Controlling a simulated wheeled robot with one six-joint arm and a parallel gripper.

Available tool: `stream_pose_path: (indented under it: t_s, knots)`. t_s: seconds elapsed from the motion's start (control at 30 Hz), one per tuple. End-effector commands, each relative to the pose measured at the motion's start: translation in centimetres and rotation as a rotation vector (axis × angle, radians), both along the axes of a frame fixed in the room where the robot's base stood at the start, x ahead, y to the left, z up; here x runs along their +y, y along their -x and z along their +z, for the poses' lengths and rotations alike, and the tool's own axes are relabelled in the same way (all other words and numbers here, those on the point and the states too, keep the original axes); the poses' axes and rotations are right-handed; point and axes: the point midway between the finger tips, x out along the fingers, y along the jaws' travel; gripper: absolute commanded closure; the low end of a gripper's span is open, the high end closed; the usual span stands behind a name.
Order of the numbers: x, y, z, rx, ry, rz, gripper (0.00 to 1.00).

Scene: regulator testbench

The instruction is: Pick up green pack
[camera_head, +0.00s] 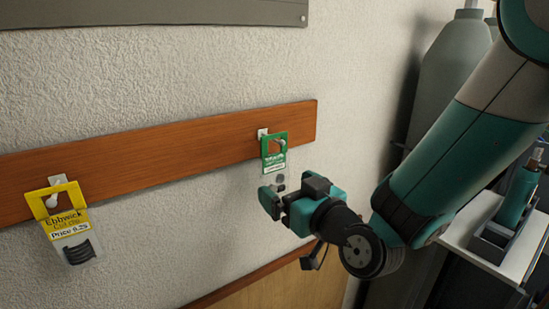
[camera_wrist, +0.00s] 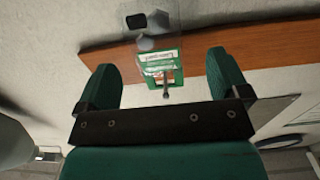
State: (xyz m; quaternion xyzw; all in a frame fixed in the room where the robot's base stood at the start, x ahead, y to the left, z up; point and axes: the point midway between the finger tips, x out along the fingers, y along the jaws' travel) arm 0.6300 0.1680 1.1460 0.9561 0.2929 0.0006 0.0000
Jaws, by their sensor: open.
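The green pack (camera_head: 273,154) hangs from a hook on a wooden rail. It has a green header with a cut-out, a white label and a clear lower part, which my gripper partly hides in the head view. My gripper (camera_head: 272,199) is just in front of and beside the pack's lower part. In the wrist view the pack (camera_wrist: 161,62) appears between and beyond the two teal fingers of my gripper (camera_wrist: 163,82). The fingers are spread with nothing held; whether they touch the pack cannot be told.
The wooden rail (camera_head: 140,160) runs along the textured wall. A yellow pack (camera_head: 68,224) hangs from a hook at its left. Grey gas cylinders (camera_head: 450,70) stand at the back right, near a white shelf (camera_head: 490,240). The wall between the packs is clear.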

Motion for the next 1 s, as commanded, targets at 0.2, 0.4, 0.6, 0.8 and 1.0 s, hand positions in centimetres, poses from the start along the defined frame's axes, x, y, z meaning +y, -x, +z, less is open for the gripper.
stream_pose_path:
  t_s: [0.2, 0.4, 0.6, 0.8, 1.0]
  knots:
    - [1.2, -1.9, 0.3, 0.002, 0.000, -0.001, 0.06]
    - [1.6, -2.7, 0.5, 0.002, 0.001, -0.001, 0.06]
    - [2.7, -4.9, 1.4, 0.003, 0.001, -0.001, 0.06]
    - [3.6, -6.3, 1.1, 0.002, 0.002, 0.000, 0.06]
    - [3.9, -6.7, 0.7, 0.002, 0.001, 0.000, 0.06]
